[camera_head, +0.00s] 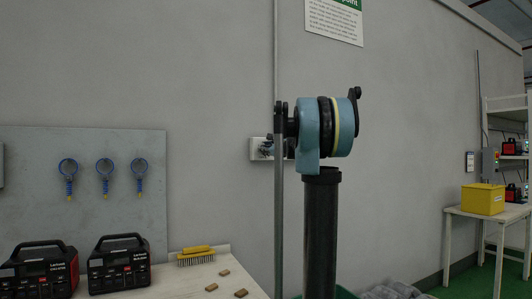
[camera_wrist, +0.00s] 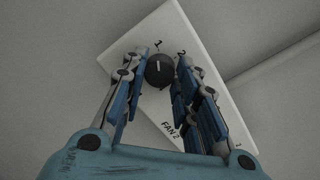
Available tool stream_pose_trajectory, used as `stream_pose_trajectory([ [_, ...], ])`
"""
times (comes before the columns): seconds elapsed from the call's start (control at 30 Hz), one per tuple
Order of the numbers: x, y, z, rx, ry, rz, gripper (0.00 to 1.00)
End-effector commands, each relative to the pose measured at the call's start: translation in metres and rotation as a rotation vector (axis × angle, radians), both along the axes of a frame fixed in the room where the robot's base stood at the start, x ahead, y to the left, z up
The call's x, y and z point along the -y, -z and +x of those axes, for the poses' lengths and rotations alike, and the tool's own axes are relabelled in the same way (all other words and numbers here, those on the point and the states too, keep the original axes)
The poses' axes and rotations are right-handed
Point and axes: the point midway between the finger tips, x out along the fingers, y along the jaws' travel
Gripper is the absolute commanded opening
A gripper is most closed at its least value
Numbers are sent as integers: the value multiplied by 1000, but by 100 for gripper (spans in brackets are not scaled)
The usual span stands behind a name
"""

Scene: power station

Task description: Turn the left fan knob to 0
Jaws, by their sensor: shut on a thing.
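A white fan panel (camera_wrist: 205,75) is mounted on the wall and looks tilted in the wrist view. A round black knob (camera_wrist: 160,70) with a short white pointer line sits on it. Small dark scale marks lie around the knob, too small to read surely. The printed label "FAN 2" (camera_wrist: 171,130) is lower on the panel. My gripper (camera_wrist: 162,61) has its two blue and grey fingers on either side of the knob, shut on it. In the head view the panel (camera_head: 254,149) is mostly hidden behind my arm. A second knob is not visible.
A yellow box (camera_head: 482,199) sits on a table at right. A pipe (camera_wrist: 270,62) runs beside the panel.

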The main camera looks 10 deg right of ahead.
Motion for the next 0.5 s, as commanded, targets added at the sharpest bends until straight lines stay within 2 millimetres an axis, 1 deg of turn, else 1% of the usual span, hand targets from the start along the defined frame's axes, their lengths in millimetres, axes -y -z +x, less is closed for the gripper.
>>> stream_pose_trajectory([
  [0.5,-2,1,-1,8,-3,-27,4],
])
